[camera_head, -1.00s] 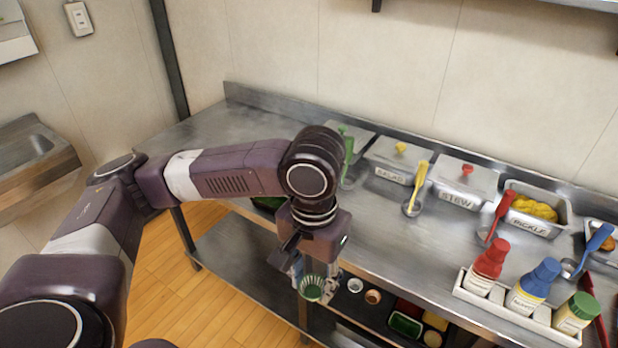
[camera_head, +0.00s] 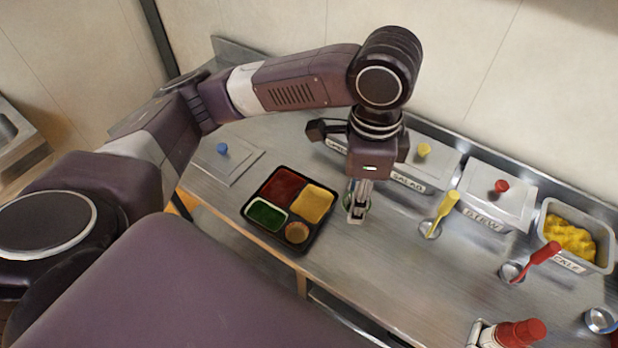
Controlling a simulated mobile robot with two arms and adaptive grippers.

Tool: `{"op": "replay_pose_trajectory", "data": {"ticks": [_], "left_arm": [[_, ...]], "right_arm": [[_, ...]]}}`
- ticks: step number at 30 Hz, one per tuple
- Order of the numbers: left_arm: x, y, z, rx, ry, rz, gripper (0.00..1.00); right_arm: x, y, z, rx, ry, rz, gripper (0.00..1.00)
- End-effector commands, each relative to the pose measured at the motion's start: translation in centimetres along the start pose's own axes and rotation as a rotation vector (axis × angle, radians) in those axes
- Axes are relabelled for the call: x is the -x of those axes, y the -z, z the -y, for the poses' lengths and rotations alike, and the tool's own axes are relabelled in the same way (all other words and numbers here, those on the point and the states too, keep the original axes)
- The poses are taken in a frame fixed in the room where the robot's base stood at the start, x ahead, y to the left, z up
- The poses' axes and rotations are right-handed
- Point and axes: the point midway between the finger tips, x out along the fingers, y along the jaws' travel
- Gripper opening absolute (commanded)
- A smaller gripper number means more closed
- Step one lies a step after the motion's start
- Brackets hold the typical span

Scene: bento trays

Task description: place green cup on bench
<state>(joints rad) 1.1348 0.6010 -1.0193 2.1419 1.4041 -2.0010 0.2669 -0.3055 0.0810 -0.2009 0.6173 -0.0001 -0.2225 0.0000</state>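My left gripper (camera_head: 357,203) reaches down over the metal bench (camera_head: 305,275), just right of a dark bento tray. Its fingers are seen nearly edge-on. A little pale green round rim shows around and behind the fingers. It is mostly hidden, so I cannot tell the green cup from the bowl of a ladle there, or whether the fingers grip it. My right gripper is out of view.
The dark tray (camera_head: 248,207) holds red, yellow, green and brown portions. Steel containers with yellow (camera_head: 424,151) and red (camera_head: 502,186) knobs stand behind, with a yellow-handled ladle (camera_head: 446,207) and a red-handled ladle (camera_head: 543,252) in front. Bench surface at front centre is clear.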

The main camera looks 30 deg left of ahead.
Motion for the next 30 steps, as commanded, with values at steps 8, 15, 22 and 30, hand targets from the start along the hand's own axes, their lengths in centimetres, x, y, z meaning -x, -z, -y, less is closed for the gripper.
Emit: {"op": "replay_pose_trajectory", "data": {"ticks": [8,15,22,30], "left_arm": [[-2.4,0.4,-0.3,-0.080,-0.006,0.003,0.25],[-8.8,0.2,-0.3,-0.076,-0.004,0.006,0.25],[-13.8,0.3,-0.2,-0.076,-0.001,0.004,0.25],[-16.5,0.3,-0.2,-0.076,-0.001,0.004,0.25]], "right_arm": [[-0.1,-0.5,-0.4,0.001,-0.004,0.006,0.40],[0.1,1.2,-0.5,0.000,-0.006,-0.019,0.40],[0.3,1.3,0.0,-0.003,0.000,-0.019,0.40],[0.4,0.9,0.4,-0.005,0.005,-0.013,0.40]]}}
